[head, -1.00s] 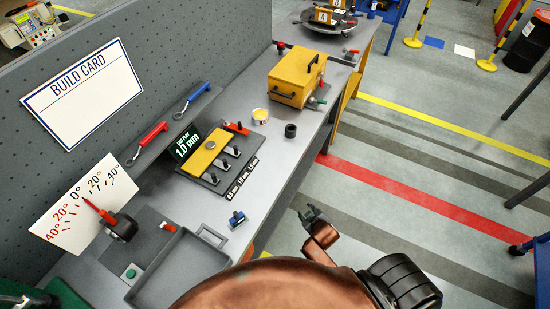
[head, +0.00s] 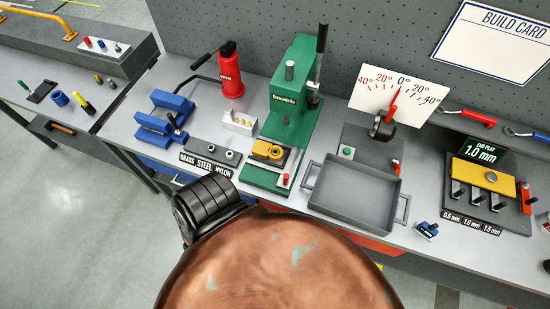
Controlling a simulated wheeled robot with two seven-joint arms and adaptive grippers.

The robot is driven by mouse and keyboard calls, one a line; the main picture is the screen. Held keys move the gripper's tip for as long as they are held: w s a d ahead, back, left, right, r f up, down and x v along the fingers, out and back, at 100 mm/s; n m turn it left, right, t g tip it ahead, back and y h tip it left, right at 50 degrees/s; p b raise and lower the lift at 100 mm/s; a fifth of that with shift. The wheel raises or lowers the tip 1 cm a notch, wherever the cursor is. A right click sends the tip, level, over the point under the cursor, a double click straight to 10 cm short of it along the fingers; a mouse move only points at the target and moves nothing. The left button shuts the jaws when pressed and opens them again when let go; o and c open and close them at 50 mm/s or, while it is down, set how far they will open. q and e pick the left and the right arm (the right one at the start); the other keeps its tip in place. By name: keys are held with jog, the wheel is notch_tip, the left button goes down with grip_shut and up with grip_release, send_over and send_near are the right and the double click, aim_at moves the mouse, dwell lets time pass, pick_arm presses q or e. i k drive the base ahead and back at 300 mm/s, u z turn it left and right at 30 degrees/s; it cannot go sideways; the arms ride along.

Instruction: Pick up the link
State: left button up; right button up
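No part is labelled as the link. A yellow piece with a round dark-rimmed feature (head: 267,152) sits on the base of the green press (head: 293,110), low at the front of its column. Another yellow bar (head: 485,175) lies across the dark gauge block (head: 470,195) at the right, beside a display reading 1.0 mm. I cannot tell from the picture which is the link. A large copper-coloured part of my own body and a black ribbed joint fill the lower middle. Neither gripper shows.
An empty grey tray (head: 355,203) stands right of the press. A blue vise (head: 162,122), a red bottle jack (head: 231,72) and a brass-steel-nylon rack (head: 213,150) stand left of it. A small blue clamp (head: 427,230) lies near the front edge. A second bench stands far left.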

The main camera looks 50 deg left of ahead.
aim_at(260, 149)
jog(key=u, duration=0.7)
jog(key=i, duration=0.3)
jog(key=u, duration=1.45)
